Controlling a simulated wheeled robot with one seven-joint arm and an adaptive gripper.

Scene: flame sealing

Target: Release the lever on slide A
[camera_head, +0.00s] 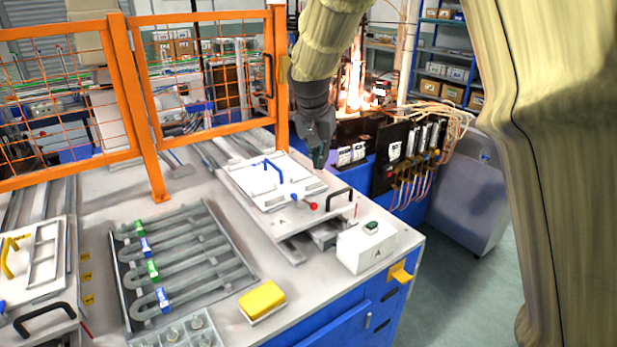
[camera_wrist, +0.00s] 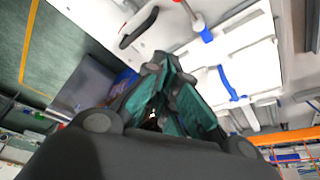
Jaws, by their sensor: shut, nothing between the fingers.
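Slide A (camera_head: 258,196) is a white plate on rails at the right of the table, with a small "A" near its front; it also shows in the wrist view (camera_wrist: 262,58). Its lever (camera_head: 304,202) has a blue base and a red knob, lying near the plate's front edge. In the wrist view the lever (camera_wrist: 195,20) is at the top, its red end cut by the frame edge. My gripper (camera_head: 319,163) is shut and empty above the plate's right rear edge, apart from the lever. In the wrist view my gripper (camera_wrist: 165,65) has its teal-padded fingers together.
A burning flame (camera_head: 353,85) and hoses are behind; an orange fence (camera_head: 140,95) stands at left.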

